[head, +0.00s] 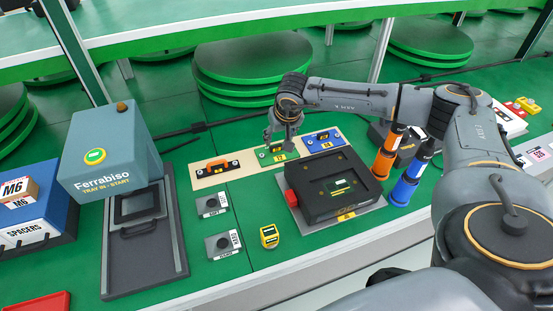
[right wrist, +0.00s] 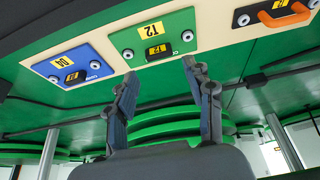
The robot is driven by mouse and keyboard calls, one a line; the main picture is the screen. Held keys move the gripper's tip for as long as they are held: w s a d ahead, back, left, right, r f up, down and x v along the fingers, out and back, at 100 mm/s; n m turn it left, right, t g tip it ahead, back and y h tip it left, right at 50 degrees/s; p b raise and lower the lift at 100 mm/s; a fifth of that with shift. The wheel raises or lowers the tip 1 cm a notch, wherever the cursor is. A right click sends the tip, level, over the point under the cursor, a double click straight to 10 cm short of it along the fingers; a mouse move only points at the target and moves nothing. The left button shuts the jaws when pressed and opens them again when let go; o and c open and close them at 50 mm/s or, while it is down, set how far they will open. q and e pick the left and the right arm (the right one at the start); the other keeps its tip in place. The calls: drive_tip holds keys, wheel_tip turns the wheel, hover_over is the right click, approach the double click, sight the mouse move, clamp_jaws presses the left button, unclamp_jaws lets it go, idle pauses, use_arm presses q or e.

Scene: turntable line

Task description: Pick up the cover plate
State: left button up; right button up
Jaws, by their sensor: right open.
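Three plates lie in a row on a beige strip (head: 240,172): one with an orange handle (head: 217,165), a green plate (head: 264,157) with a yellow label, and a blue plate (head: 316,145). I cannot tell from the lettering which is the cover plate. My right gripper (head: 281,137) is over the green plate and hides part of it. In the right wrist view the open, empty fingers (right wrist: 162,82) point at the green plate (right wrist: 135,38), which has a small black grip and two round studs. The blue plate (right wrist: 58,62) is beside it. My left gripper is not in view.
A black housing (head: 315,205) with a red block (head: 291,198) stands just in front of the strip. Orange (head: 384,160) and blue (head: 402,190) tools stand right of it. A Ferrabiso press (head: 110,160) is at the left. Two switch boxes (head: 212,205) and a yellow device (head: 269,236) stand in front.

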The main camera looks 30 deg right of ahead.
sight(277, 147)
drive_tip(key=shift+b+x, duration=2.35)
drive_tip(key=shift+x, duration=1.15)
drive_tip(key=shift+d+r, duration=0.1)
drive_tip(key=shift+d, duration=0.05)
drive_tip(key=c, duration=1)
